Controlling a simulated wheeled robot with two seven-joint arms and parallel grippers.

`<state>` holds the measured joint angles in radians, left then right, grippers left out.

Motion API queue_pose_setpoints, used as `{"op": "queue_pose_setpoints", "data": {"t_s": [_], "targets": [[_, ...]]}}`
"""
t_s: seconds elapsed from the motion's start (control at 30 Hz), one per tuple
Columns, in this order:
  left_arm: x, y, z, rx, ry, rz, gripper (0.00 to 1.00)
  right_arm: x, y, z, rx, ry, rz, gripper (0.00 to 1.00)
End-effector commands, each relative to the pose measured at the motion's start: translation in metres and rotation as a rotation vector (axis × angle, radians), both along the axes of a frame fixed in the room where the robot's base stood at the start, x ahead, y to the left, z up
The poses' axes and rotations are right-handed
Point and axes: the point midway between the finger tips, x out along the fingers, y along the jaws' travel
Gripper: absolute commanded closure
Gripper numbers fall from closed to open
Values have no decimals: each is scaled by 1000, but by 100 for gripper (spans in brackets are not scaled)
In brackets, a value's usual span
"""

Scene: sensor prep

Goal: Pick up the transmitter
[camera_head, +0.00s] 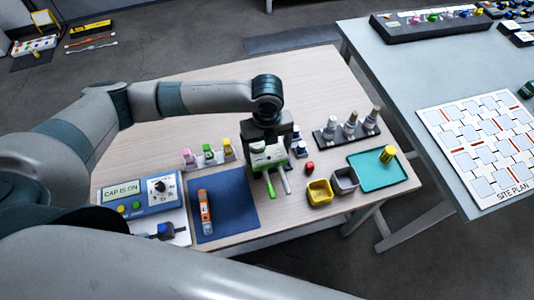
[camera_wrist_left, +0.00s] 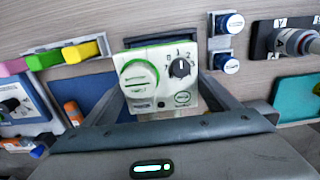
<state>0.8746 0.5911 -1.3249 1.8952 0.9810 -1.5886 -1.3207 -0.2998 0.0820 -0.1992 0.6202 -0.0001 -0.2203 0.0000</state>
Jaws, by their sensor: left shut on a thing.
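The transmitter (camera_wrist_left: 160,78) is a pale box with a green ring, a dark dial with numbers and a green oval mark. In the left wrist view it sits between the two fingers of my left gripper (camera_wrist_left: 165,95), which is shut on it. In the head view the transmitter (camera_head: 266,156) shows partly at the gripper, and my left gripper (camera_head: 278,184) points down over the middle of the wooden table. I cannot tell whether the transmitter is clear of the table. My right gripper is not in view.
Left of the gripper lie a blue mat (camera_head: 230,212) with an orange tool (camera_head: 205,212) and a control box (camera_head: 145,195). Right are a yellow bin (camera_head: 319,193), a grey bin (camera_head: 345,180), a teal tray (camera_head: 377,172) and a dark rack (camera_head: 335,137) of sensors.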

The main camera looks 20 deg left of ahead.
Motion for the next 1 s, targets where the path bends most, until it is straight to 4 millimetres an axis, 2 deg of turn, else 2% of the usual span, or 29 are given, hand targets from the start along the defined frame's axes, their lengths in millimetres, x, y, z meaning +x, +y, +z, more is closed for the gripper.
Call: {"op": "queue_pose_setpoints", "data": {"t_s": [0.17,0.47,0.53,0.6,0.7,0.9,1.0], "targets": [[1,0,19,-1,-3,0,56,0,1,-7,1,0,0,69],[0,-44,42,-4,-3,-4,56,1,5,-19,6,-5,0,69],[0,-58,50,-4,-4,-5,56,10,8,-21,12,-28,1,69],[0,-71,58,-4,-4,-5,56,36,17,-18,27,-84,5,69],[0,-87,69,-4,-4,-3,56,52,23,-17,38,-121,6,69],[-1,-109,83,-2,-3,-1,56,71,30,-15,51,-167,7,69],[-1,-114,86,0,0,0,56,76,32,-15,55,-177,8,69]]}}
